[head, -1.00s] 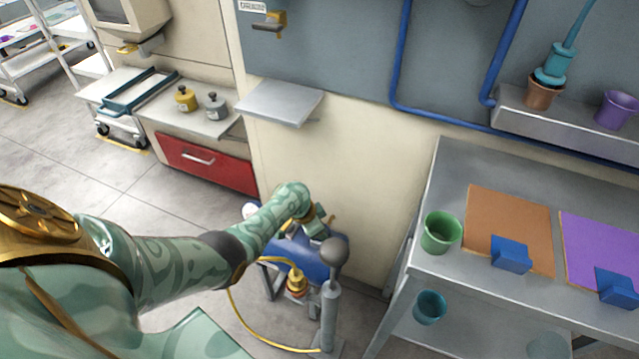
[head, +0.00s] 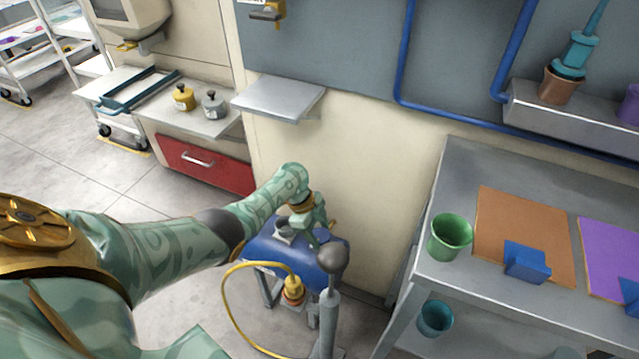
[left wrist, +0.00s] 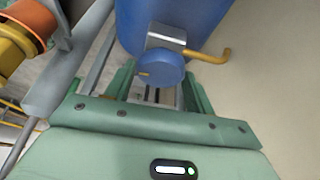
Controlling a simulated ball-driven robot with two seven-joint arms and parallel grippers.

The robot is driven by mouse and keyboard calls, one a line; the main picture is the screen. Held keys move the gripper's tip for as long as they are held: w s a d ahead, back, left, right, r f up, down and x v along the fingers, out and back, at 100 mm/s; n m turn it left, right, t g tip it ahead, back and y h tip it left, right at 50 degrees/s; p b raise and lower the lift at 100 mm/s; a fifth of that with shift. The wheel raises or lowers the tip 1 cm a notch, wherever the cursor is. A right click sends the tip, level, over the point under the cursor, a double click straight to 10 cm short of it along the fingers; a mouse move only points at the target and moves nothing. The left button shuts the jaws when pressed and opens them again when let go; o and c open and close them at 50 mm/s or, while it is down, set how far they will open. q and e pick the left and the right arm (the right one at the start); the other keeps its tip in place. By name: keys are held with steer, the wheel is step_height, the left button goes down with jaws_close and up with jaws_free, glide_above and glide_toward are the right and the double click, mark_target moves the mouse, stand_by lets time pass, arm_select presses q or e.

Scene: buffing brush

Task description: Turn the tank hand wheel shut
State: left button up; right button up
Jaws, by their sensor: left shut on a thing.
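The blue tank (head: 270,247) stands low on legs in front of the cream wall, partly hidden by my arm. It also fills the top of the left wrist view (left wrist: 180,20). The hand wheel (left wrist: 160,72) is a small round blue knob with a yellow mark, beside a grey bracket on the tank. My left gripper (head: 316,238) is at the tank's upper right. In the left wrist view its two green fingers (left wrist: 157,90) stand on either side of the wheel, shut on it. The wheel is hidden in the head view. My right gripper is not in view.
A yellow bent rod (left wrist: 212,57) sticks out right of the wheel. A grey post with a dark ball top (head: 332,258) stands just in front of the tank. A yellow hose (head: 232,290) loops to the floor. A metal table (head: 455,170) is at right.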

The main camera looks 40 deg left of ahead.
arm_select(q)
steer(key=shift+m, duration=0.4)
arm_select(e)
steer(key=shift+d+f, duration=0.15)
arm_select(q)
steer(key=o, duration=1)
steer(key=p+v, duration=0.6)
steer(key=v, duration=0.6)
steer(key=shift+a, duration=0.15)
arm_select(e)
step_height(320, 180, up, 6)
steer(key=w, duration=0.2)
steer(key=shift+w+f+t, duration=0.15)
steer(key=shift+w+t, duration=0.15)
arm_select(q)
steer(key=shift+w+f, duration=0.1)
